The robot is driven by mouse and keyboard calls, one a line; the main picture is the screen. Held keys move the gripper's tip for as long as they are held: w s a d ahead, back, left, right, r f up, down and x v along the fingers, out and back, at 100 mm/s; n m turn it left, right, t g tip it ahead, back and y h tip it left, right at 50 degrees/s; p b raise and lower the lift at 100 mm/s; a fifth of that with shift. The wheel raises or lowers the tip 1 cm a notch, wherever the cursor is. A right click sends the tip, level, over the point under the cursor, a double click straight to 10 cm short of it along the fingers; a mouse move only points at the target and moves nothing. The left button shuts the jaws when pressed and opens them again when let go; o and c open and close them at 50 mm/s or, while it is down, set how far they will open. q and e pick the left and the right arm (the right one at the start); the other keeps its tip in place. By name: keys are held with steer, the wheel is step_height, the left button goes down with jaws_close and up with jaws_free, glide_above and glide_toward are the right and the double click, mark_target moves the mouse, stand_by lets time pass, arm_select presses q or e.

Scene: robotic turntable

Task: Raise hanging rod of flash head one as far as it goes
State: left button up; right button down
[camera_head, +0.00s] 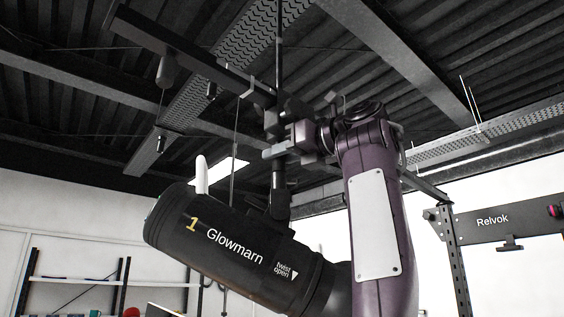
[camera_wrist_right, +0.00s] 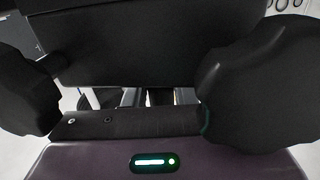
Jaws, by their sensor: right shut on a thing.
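Flash head one (camera_head: 235,245) is a black cylinder marked "1 Glowmarn" and "twist open", hanging tilted in the head view. Its dark hanging rod (camera_head: 279,62) runs up from it towards the ceiling rail. My right gripper (camera_head: 275,151) is shut on the rod's lower part, above the flash head and just below a dark block-like fitting (camera_head: 275,120). The exact contact is partly hidden by the gripper. My left gripper is in neither view.
Dark ceiling beams (camera_head: 385,45) and perforated trays (camera_head: 190,95) cross overhead. Shelves (camera_head: 110,283) line the wall at lower left. A thin cord (camera_head: 235,150) hangs left of the rod.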

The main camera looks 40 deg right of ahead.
steer(key=c, duration=1.5)
jaws_free()
steer(key=shift+o, duration=1)
steer(key=shift+w, duration=0.15)
steer(key=shift+o, duration=0.3)
steer(key=shift+w+a, duration=0.1)
steer(key=shift+w, duration=0.1)
steer(key=b+v, duration=0.2)
steer(key=v, duration=0.6)
steer(key=shift+b, duration=0.3)
steer(key=shift+w, duration=0.15)
steer(key=shift+f, duration=0.1)
